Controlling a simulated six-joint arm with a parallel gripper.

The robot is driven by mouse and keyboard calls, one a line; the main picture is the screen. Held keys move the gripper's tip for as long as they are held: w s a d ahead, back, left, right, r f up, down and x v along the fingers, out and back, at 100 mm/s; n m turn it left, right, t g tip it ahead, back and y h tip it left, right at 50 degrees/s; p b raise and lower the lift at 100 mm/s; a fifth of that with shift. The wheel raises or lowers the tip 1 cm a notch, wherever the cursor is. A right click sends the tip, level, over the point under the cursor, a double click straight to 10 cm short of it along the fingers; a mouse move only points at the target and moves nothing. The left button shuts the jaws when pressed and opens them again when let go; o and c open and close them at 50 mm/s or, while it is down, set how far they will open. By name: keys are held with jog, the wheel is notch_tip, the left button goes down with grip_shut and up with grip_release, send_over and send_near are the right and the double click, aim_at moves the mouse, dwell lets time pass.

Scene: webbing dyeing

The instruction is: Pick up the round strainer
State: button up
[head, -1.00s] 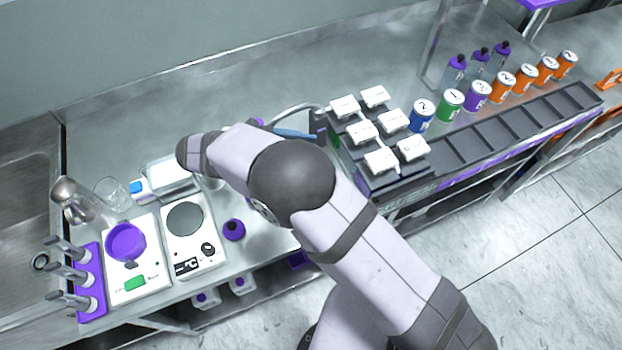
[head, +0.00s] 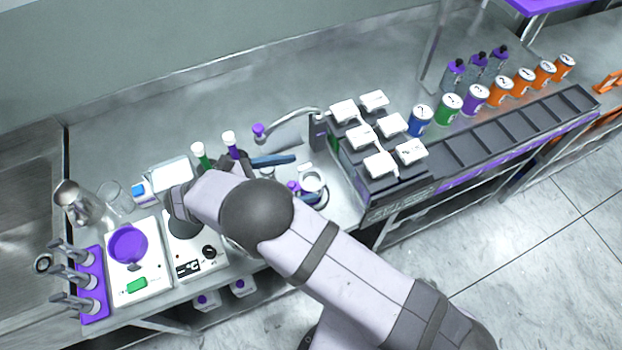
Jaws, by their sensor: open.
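I cannot tell for sure which thing is the round strainer. A round purple bowl-shaped piece (head: 128,243) with a short grey handle-like part sits on the left white scale (head: 151,284). A small round white-rimmed item (head: 313,181) stands near the counter's front, left of the dark rack. My arm reaches in from the lower right, and its wrist end is over the round plate of the second white device, right of the purple piece.
A glass beaker (head: 115,197) and metal jug (head: 76,202) stand behind the left scale. A purple stand (head: 93,308) is at its left. White- and purple-capped tubes (head: 230,145) stand behind my arm. A dark rack with white-topped units and several cans are at right.

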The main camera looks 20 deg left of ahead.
aim_at(312, 176)
jog(key=p+x, duration=0.2)
jog(key=x, duration=0.1)
jog(key=shift+w+d+p, duration=0.2)
jog(key=shift+d+p, duration=0.15)
jog(key=shift+p, duration=0.05)
jog(key=shift+w+d+f, duration=0.25)
jog(key=shift+w+f, duration=0.1)
jog(key=shift+f, duration=0.05)
jog(key=shift+c, duration=0.6)
jog(key=c, duration=1.1)
jog(key=shift+r, duration=0.1)
